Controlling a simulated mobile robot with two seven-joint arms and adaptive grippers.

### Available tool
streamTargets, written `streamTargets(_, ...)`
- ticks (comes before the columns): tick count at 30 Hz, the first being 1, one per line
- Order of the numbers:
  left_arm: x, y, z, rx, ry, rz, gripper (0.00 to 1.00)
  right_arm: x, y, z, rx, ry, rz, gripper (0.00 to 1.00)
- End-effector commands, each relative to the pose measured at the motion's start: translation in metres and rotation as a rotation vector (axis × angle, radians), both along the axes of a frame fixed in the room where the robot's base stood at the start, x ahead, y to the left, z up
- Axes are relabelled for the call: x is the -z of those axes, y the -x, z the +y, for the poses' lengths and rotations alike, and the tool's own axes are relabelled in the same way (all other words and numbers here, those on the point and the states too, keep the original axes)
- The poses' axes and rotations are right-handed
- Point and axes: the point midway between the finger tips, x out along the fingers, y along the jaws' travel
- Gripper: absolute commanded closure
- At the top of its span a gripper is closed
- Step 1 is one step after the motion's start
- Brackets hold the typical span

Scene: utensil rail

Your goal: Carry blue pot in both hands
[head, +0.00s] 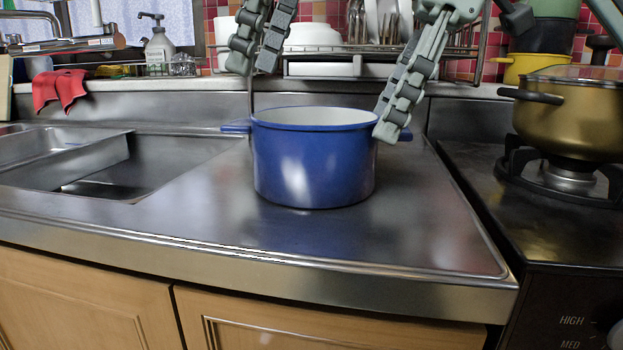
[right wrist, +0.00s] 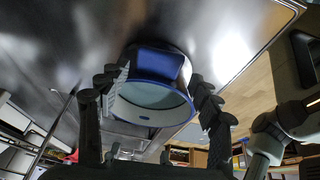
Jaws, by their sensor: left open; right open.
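The blue pot (head: 313,160) stands upright on the steel counter, with a white inside and a handle on its left side (head: 236,127). My left gripper (head: 252,70) is open and empty above and behind the pot's left side, apart from it. In the right wrist view, the open fingers of the right gripper (right wrist: 160,95) lie on either side of the blue pot (right wrist: 155,65). I cannot tell whether they touch it.
The sink (head: 110,165) lies left of the pot. A stove with a gold pot (head: 570,118) is at the right. A dish rack (head: 345,48) with plates stands behind on the ledge. The counter (head: 330,245) in front of the pot is clear.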

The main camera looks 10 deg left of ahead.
Motion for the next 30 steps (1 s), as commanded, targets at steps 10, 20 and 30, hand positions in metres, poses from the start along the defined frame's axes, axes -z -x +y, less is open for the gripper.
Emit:
streamTargets(10, 0.006, 0.0, -0.001, 0.001, 0.001, 0.0, 0.35, -0.018, 0.0, -0.011, 0.004, 0.003, 0.022, 0.36)
streamTargets(20, 0.002, 0.0, -0.001, 0.001, 0.001, 0.0, 0.35, -0.068, 0.006, -0.024, 0.004, 0.005, -0.003, 0.36)
streamTargets(30, 0.001, 0.0, -0.001, 0.001, 0.001, 0.0, 0.35, -0.077, 0.008, -0.027, 0.0, 0.005, -0.008, 0.36)
